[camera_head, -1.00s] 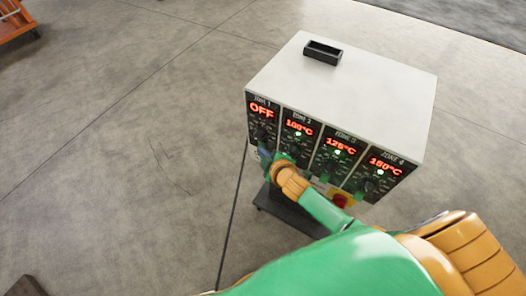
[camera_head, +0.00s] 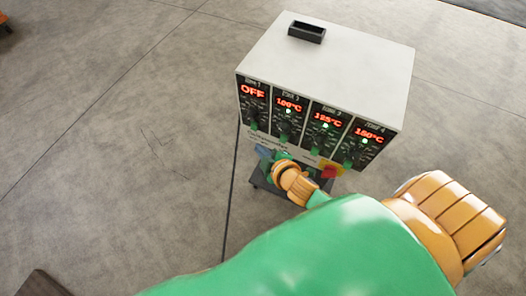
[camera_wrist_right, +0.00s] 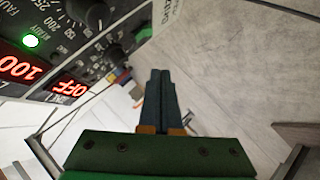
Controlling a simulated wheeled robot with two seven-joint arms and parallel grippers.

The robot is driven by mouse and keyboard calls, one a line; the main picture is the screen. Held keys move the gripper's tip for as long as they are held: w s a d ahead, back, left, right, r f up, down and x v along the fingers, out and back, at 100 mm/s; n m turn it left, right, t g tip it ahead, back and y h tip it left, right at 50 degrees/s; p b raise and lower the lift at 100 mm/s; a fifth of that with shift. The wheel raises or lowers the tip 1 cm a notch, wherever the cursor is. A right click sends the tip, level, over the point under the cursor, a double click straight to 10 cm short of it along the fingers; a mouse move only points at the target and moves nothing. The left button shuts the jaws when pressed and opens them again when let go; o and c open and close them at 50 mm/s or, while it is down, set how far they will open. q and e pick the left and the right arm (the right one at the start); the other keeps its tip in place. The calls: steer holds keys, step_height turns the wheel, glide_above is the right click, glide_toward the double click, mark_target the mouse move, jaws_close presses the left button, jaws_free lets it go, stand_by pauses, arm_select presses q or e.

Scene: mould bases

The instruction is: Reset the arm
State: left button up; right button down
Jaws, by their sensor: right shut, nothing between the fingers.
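My right arm comes up from the bottom right in the head view, green with orange joints. Its gripper (camera_head: 266,153) is just below the front panel of the white control box (camera_head: 330,62), under the Zone 1 and Zone 2 columns. In the right wrist view the gripper (camera_wrist_right: 160,75) has its dark fingers together with nothing between them. The panel shows at upper left there, apart from the fingertips. The Zone 1 display (camera_head: 252,91) reads OFF. My left gripper is not in view.
A small black open tray (camera_head: 306,32) lies on top of the box. A red knob on a yellow plate (camera_head: 330,170) sits low on the box front. A dark stand base (camera_head: 262,181) is below.

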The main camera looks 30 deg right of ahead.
steer(key=shift+s+a+r, duration=0.15)
steer(key=shift+s+r, duration=0.1)
steer(key=shift+s, duration=0.35)
steer(key=shift+s+a+r, duration=0.1)
steer(key=shift+s+r, duration=0.15)
steer(key=shift+s, duration=0.35)
